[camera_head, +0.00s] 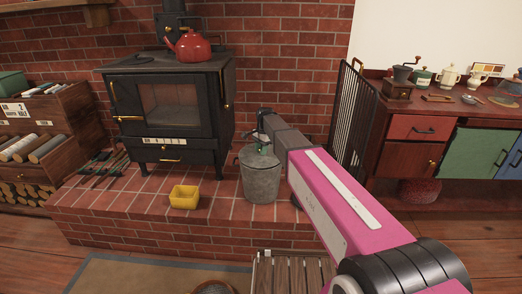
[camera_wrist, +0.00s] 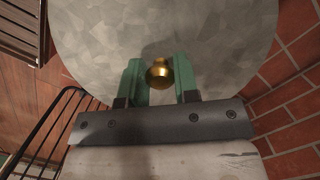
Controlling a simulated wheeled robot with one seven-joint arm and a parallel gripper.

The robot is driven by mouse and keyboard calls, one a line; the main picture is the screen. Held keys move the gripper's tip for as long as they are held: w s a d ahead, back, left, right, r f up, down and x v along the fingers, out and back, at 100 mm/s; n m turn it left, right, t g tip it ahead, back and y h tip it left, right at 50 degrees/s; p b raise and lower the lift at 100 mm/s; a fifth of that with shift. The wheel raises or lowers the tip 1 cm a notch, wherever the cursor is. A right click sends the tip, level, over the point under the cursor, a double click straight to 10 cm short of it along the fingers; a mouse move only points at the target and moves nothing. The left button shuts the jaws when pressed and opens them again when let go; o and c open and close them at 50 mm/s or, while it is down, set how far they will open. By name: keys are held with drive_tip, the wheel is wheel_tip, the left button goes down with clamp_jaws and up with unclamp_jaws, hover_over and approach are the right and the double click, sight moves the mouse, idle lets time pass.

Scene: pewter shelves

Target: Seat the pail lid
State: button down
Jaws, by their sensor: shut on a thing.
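The grey galvanised pail (camera_head: 260,183) stands upright on the brick hearth, right of the stove. Its round grey lid (camera_head: 250,157) is at the pail's mouth; I cannot tell whether it sits flush all round or slightly above the rim. My gripper (camera_head: 263,149) is over the lid, reaching in from the right. In the wrist view the mottled lid (camera_wrist: 100,35) fills the upper middle, and my gripper's green fingers (camera_wrist: 158,85) are shut on the brass lid knob (camera_wrist: 160,72). The pail's body is hidden beneath the lid in that view.
A black stove (camera_head: 168,105) with a red kettle (camera_head: 192,45) stands left of the pail. A yellow tub (camera_head: 184,197) sits on the hearth (camera_head: 110,205). A black fire screen (camera_head: 352,110) stands behind right. A slatted wooden stand (camera_head: 290,272) is in front.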

drive_tip(key=shift+f, duration=0.55)
idle(1.1)
drive_tip(key=c, duration=0.8)
unclamp_jaws()
drive_tip(key=shift+r, duration=0.2)
drive_tip(key=shift+r, duration=3.3)
